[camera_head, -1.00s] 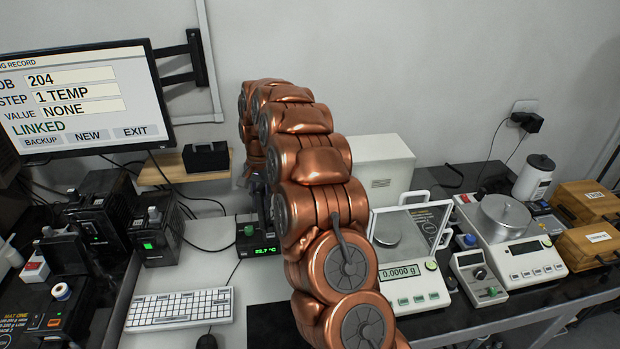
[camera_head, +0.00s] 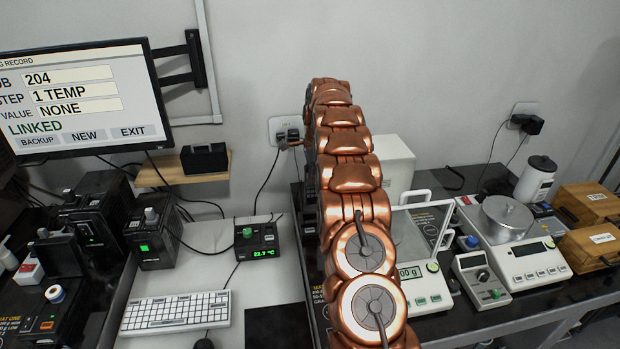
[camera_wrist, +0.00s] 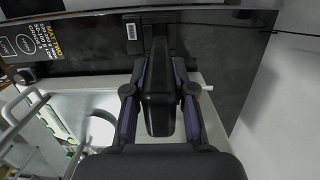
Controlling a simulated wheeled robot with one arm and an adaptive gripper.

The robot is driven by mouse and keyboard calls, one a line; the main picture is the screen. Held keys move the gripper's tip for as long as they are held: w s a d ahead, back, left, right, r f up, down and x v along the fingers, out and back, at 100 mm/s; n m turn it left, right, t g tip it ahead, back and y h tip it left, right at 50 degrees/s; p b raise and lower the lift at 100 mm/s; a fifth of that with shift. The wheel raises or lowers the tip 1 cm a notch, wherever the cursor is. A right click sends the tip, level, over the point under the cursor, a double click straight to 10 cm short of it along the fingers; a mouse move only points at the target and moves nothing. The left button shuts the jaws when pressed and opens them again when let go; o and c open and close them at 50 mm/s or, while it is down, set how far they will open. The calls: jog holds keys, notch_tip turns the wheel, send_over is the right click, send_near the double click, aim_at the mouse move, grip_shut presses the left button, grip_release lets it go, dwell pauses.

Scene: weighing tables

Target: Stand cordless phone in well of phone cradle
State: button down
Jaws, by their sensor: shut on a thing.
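A black handset, which I take for the cordless phone (camera_wrist: 160,95), is held between the two dark, purple-sided fingers of my gripper (camera_wrist: 159,82) in the wrist view. My gripper is shut on it, above a dark table. In the head view my copper arm hides most of the gripper and the phone. A black box (camera_head: 205,157) with a hollow top sits on a small wooden shelf below the monitor; it looks like the phone cradle, and I see nothing standing in it. My gripper is to the right of it, apart from it.
The wooden shelf (camera_head: 163,177) is fixed to the wall. A wall socket (camera_head: 283,127) with plugs and cables is to its right. A temperature readout (camera_head: 257,240) and keyboard (camera_head: 176,312) lie below. The balance (camera_head: 424,287) stands right of my arm.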

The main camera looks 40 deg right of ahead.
aim_at(308, 204)
jog(key=shift+f+b, duration=0.8)
jog(key=shift+f, duration=1.9)
jog(key=shift+w+a, duration=0.1)
jog(key=shift+a, duration=0.1)
jog(key=shift+f+b, duration=0.7)
jog(key=shift+f, duration=0.7)
dwell(1.3)
jog(key=c, duration=0.9)
grip_release()
jog(key=shift+o, duration=0.2)
jog(key=o, duration=0.5)
jog(key=shift+o, duration=0.2)
jog(key=shift+r, duration=0.1)
